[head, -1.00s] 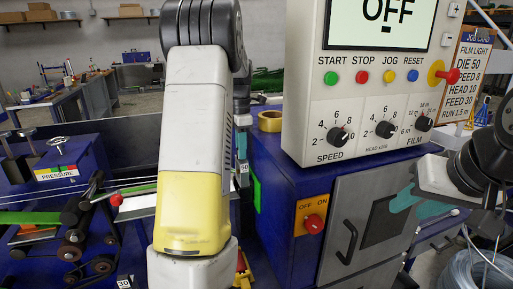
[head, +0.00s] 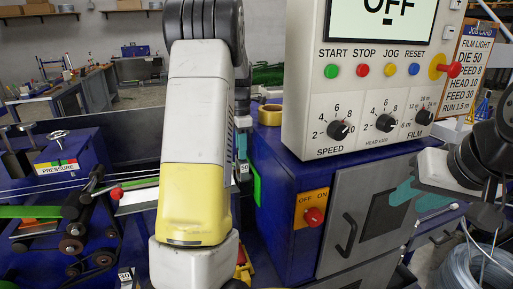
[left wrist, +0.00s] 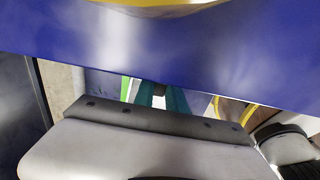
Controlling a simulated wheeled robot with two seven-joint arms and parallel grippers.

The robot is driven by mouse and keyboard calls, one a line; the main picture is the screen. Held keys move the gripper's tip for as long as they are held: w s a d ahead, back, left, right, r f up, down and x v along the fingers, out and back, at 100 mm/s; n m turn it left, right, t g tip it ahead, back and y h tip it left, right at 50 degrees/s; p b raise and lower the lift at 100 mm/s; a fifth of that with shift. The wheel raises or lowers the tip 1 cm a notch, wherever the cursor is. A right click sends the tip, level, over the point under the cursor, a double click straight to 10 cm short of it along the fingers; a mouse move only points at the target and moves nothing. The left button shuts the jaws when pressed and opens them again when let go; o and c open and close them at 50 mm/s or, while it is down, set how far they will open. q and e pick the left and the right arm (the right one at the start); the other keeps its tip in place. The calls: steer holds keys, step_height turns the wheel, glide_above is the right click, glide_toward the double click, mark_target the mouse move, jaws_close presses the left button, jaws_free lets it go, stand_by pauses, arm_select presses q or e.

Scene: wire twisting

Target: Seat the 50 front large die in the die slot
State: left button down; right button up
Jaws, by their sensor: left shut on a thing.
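My left arm comes down through the middle of the head view and hides much of what lies behind it. My left gripper (head: 241,150) has teal fingers that show just past the arm, beside the blue cabinet's left side. It is shut on the 50 die, whose small white "50" tag (head: 243,171) shows at the fingertips. In the left wrist view the teal fingers (left wrist: 160,97) stand around a small dark piece, partly hidden by a blue panel (left wrist: 160,50). I cannot make out the die slot. My right gripper (head: 415,197) is open and empty before the cabinet door.
The control panel (head: 375,95) and blue cabinet (head: 268,180) stand close right of my left gripper. A roller unit (head: 75,230) with a red-knobbed lever (head: 116,193) is at left. A wire coil (head: 480,270) is at lower right.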

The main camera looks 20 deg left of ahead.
arm_select(q)
steer(key=shift+f, duration=0.9)
steer(key=shift+r, duration=0.15)
steer(key=shift+r, duration=2.45)
steer(key=shift+f, duration=2.6)
steer(key=c, duration=1.3)
jaws_free()
steer(key=shift+f, duration=0.1)
step_height(320, 180, up, 8)
steer(key=shift+r, duration=0.1)
